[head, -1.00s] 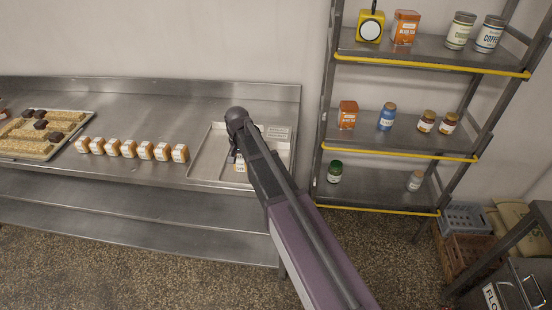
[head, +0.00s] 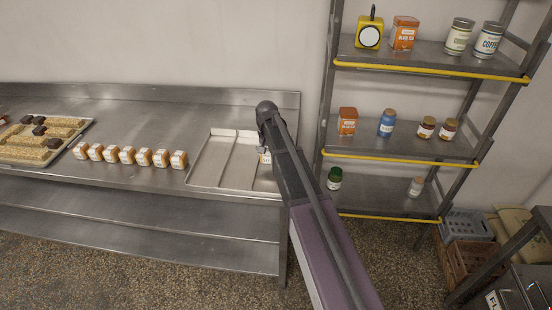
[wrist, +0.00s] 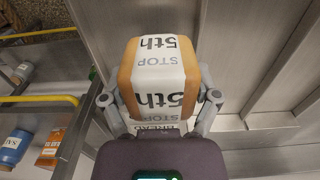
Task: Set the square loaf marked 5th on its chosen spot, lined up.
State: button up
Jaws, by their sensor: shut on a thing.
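The square loaf marked 5th (wrist: 157,68) is between the fingers of my gripper (wrist: 158,100) in the wrist view. It has an orange-brown crust and a white wrapper reading "5th" and "STOP". My gripper is shut on it from both sides. In the head view, a part of the loaf (head: 265,156) shows below my gripper, at the right end of a divided metal tray (head: 200,174). My arm hides most of the loaf and the tray's right side. I cannot tell whether the loaf touches the tray.
A row of several similar small loaves (head: 127,155) stands on the steel counter (head: 140,112) left of the tray. A board of pastries (head: 45,140) lies farther left. A shelf rack (head: 400,140) with jars and tins stands close at the right. The tray's left compartments look empty.

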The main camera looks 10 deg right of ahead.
jog(key=shift+w+d+f, duration=0.1)
jog(key=shift+w+d, duration=0.45)
jog(key=shift+d, duration=0.3)
jog(key=shift+w+d, duration=0.35)
jog(key=shift+d, duration=0.05)
jog(key=shift+d+f+b, duration=0.1)
jog(key=shift+f+b, duration=1.7)
jog(key=shift+b, duration=0.05)
jog(key=shift+f, duration=0.15)
jog(key=o, duration=1)
jog(key=shift+r, duration=0.2)
